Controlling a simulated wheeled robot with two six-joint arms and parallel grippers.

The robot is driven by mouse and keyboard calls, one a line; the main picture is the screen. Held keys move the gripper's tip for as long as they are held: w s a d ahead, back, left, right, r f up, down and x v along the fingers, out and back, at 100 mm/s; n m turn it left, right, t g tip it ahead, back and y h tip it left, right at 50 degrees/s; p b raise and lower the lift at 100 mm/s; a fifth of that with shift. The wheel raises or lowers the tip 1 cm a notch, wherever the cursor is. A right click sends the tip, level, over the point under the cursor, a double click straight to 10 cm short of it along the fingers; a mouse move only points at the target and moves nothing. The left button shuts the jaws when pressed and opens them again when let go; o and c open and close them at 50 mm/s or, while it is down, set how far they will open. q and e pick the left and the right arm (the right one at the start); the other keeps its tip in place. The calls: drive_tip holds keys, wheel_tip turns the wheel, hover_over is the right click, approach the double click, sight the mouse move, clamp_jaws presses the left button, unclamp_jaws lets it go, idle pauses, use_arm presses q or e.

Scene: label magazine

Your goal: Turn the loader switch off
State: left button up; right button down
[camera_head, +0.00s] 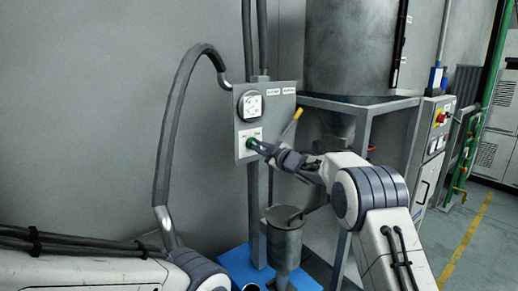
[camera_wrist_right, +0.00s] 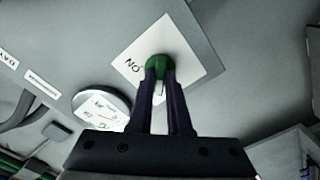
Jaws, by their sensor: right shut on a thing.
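The loader switch is a green knob (camera_head: 251,143) on a white square plate (camera_head: 240,151), low on a grey wall-side panel (camera_head: 283,108). In the right wrist view the knob (camera_wrist_right: 158,63) sits on its plate (camera_wrist_right: 188,50), with "ON" printed beside it. My right gripper (camera_head: 257,146) reaches in from the right and is shut on the knob. In the wrist view its two dark fingers (camera_wrist_right: 159,78) close around the knob's sides and hide part of it. My left arm shows at the lower left, but its gripper is out of view.
A round white gauge or socket (camera_head: 250,104) sits above the switch. A bent grey conduit (camera_head: 166,140) is to the left. A metal funnel (camera_head: 285,235) stands below on a blue base (camera_head: 236,264). A large steel tank (camera_head: 350,45) on a frame is at the right.

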drive_tip(key=c, duration=0.9)
unclamp_jaws()
drive_tip(key=shift+o, duration=0.2)
drive_tip(key=shift+d, duration=0.1)
drive_tip(key=shift+s+d, duration=0.2)
drive_tip(key=shift+s, duration=0.1)
drive_tip(key=b+v, duration=0.2)
drive_tip(key=v, duration=0.7)
drive_tip(key=shift+s+d+b, duration=0.15)
drive_tip(key=shift+s+b, duration=0.15)
